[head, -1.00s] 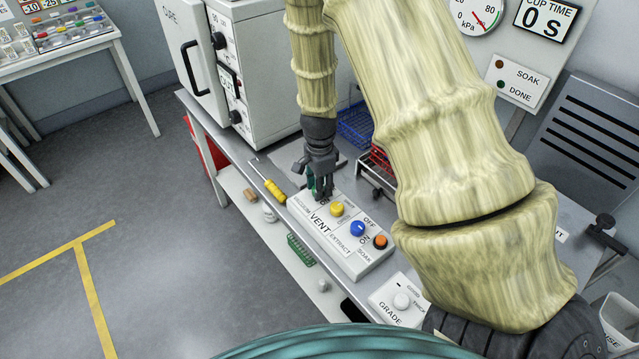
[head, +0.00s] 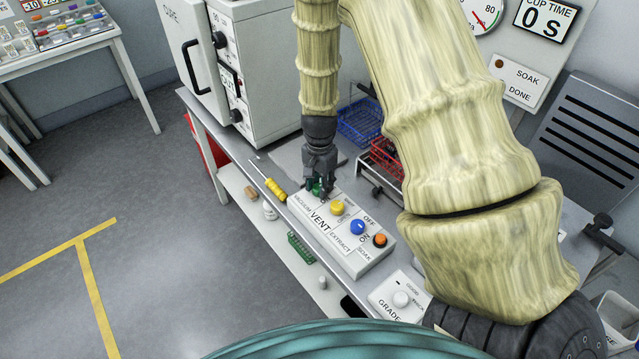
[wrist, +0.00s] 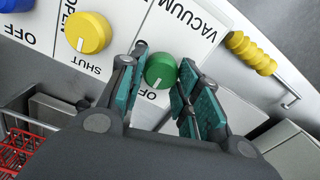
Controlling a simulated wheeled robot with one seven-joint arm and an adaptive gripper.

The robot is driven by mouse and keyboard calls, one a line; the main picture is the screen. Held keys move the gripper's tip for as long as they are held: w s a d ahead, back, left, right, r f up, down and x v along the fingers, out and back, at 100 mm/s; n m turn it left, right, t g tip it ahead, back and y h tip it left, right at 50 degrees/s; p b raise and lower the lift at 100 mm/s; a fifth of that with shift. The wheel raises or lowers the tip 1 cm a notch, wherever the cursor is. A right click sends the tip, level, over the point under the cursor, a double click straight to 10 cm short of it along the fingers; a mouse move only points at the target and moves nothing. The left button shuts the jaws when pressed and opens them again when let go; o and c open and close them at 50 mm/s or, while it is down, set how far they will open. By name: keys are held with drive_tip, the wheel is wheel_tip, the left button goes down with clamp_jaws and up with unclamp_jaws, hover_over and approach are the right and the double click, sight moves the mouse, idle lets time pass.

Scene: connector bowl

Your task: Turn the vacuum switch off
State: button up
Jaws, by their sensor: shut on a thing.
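The vacuum switch is a green round knob on the white control panel, at the panel's far left end in the head view (head: 316,187) and beside the word VACUUM in the wrist view (wrist: 160,68). My gripper (head: 321,190) comes down over it. In the wrist view my gripper (wrist: 160,82) has its teal-padded fingers on either side of the knob and is shut on it. The knob's white mark points towards the partly hidden OFF lettering. In the head view the fingers hide part of the knob.
A yellow knob (head: 337,208), a blue knob (head: 358,228) and an orange button (head: 380,240) sit on the same panel. Red (head: 386,158) and blue (head: 360,122) wire baskets stand behind. A grade box (head: 399,298) is nearer.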

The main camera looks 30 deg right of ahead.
sight(319, 186)
drive_tip(key=o, duration=1)
drive_tip(key=shift+r, duration=0.1)
wheel_tip(319, 186, up, 12)
idle(0.8)
